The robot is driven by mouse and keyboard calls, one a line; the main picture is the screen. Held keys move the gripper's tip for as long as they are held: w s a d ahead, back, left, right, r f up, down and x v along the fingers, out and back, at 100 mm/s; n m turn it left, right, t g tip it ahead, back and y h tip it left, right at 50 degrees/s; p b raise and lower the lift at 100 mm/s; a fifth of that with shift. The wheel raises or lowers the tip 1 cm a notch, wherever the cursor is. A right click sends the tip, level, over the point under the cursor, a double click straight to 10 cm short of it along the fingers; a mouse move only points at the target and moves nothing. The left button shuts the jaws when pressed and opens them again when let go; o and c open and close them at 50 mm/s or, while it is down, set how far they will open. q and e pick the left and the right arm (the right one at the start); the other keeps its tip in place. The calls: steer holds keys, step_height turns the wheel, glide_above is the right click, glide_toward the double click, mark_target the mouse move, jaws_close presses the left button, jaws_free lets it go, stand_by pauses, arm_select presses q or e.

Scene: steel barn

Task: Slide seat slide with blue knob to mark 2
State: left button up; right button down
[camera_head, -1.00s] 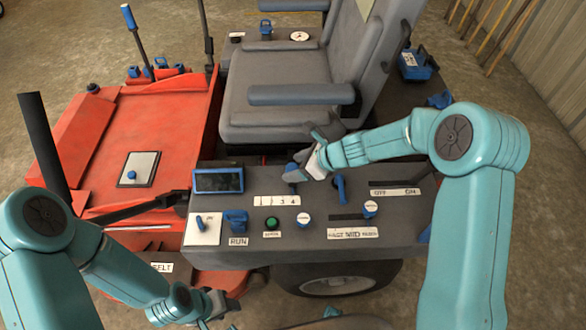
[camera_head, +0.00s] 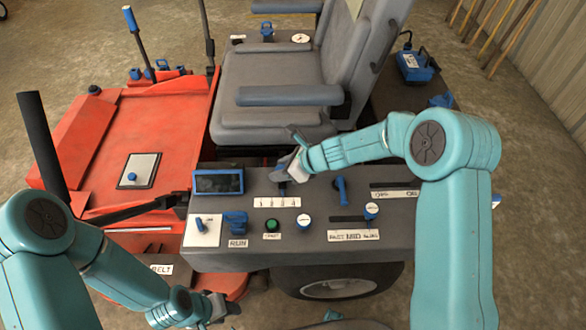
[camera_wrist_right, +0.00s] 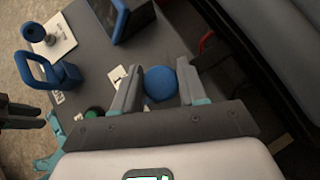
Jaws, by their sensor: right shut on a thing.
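The seat slide's blue knob (camera_wrist_right: 160,83) sits between the two fingers of my right gripper (camera_wrist_right: 160,88) in the right wrist view. In the head view the right gripper (camera_head: 283,175) is shut on it, above the numbered strip (camera_head: 277,202) on the grey console. The fingers hide most of the knob and slot there, and I cannot tell which mark it stands at. My left gripper (camera_head: 222,306) is low in the head view, in front of the console and away from the slide; its finger gap is unclear.
Left of the strip are a dark screen (camera_head: 218,182), a blue RUN switch (camera_head: 236,222) and a green button (camera_head: 272,225). A blue lever (camera_head: 341,190) stands close on the right. The seat (camera_head: 280,85) and its armrest (camera_head: 290,96) are just behind.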

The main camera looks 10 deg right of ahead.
steer(key=a, duration=0.3)
steer(key=shift+w, duration=0.35)
steer(key=shift+d, duration=0.1)
steer(key=c, duration=0.7)
jaws_free()
steer(key=shift+o, duration=0.2)
steer(key=p+v, duration=0.3)
steer(key=v, duration=1.3)
steer(key=shift+s, duration=0.2)
steer(key=shift+r, duration=0.1)
